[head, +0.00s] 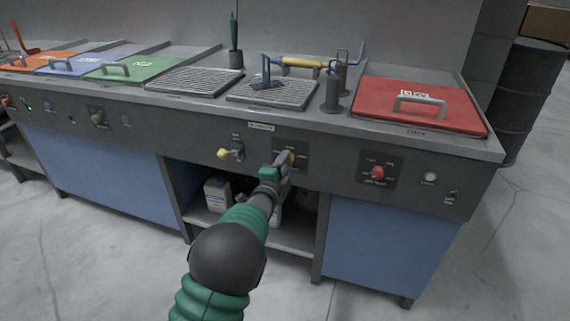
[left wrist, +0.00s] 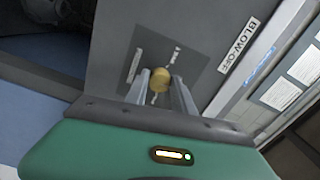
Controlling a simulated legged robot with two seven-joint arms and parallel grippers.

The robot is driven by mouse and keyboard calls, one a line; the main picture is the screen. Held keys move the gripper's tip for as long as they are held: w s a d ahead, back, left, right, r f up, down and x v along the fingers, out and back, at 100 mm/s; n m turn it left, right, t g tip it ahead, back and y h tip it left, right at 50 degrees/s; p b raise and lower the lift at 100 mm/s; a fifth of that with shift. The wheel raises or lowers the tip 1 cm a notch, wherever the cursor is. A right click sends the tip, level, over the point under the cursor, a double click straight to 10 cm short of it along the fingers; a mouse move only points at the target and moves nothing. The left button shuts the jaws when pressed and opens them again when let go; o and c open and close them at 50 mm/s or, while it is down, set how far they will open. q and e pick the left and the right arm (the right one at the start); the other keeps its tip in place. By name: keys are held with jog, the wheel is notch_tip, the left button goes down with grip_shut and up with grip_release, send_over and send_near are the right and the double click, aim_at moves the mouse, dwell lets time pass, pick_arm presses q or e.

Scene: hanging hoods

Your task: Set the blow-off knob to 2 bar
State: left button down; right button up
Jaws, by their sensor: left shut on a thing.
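The blow-off knob (left wrist: 160,84) is a small yellow-brass knob on a dark plate in the left wrist view, under a label reading BLOW-OFF (left wrist: 239,45). Its plate has small white markings that I cannot read. My left gripper (left wrist: 160,88) is shut on the knob, one finger on each side. In the head view the left gripper (head: 285,160) reaches the front panel below the middle grate, and its fingers partly hide the knob (head: 291,158). My right gripper is not in view.
A yellow-handled valve (head: 228,153) sits left of the knob. A red knob (head: 377,173) is farther right on the panel (head: 330,165). Above are grates (head: 195,80), a red lid (head: 440,120) and upright tools. Bottles (head: 217,195) stand on the open shelf below.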

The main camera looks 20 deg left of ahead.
pick_arm(q)
jog(key=c, duration=1.3)
grip_release()
jog(key=shift+d+f, duration=0.1)
jog(key=shift+f, duration=0.3)
jog(key=shift+o, duration=1.1)
jog(key=shift+r, duration=0.2)
jog(key=s+p, duration=0.5)
jog(key=s, duration=1.2)
jog(key=shift+a, duration=0.35)
